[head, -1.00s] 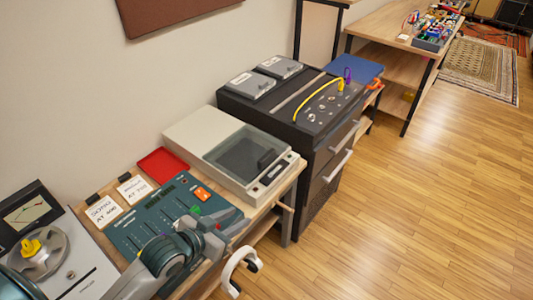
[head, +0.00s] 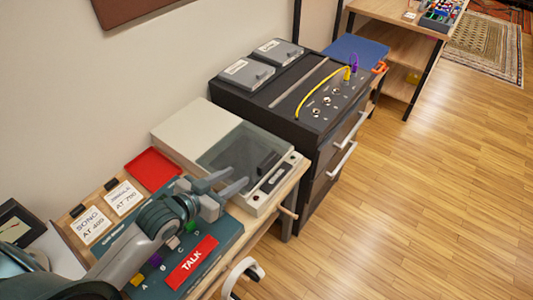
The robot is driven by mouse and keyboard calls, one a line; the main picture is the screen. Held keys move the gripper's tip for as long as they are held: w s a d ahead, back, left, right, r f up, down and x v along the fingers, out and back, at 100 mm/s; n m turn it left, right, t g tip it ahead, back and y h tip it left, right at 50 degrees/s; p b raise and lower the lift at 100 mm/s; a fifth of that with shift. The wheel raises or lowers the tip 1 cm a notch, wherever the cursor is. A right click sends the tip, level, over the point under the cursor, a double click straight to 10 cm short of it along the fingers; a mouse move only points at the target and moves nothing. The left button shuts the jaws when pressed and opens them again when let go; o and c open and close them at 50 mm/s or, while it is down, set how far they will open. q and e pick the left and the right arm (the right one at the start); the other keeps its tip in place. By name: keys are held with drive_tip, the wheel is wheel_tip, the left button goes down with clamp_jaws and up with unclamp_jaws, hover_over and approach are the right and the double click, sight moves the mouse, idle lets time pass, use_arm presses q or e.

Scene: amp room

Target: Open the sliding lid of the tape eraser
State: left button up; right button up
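The tape eraser is a beige box (head: 188,130) on the wooden desk. Its tinted see-through lid (head: 226,137) lies over the right part of the box, with a dark recess showing through. A dark block, perhaps the lid's handle (head: 267,161), sits near the lid's right end. My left gripper (head: 238,180) comes in from the lower left, its two fingers apart and empty, pointing right. It overlaps the box's near edge in the picture; I cannot tell whether it touches. My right gripper is not in view.
A teal panel (head: 228,240) with a red TALK button (head: 191,262) lies below my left arm. A red tray (head: 153,168) and white cards (head: 123,198) lie left of the box. A black cabinet (head: 262,112) stands behind it. Open floor (head: 410,220) is to the right.

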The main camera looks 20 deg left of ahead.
sight(266, 160)
use_arm(q)
drive_tip(key=p+x, duration=0.3)
drive_tip(key=x, duration=1.4)
drive_tip(key=shift+w+d+p, duration=0.1)
drive_tip(key=shift+p, duration=0.2)
clamp_jaws()
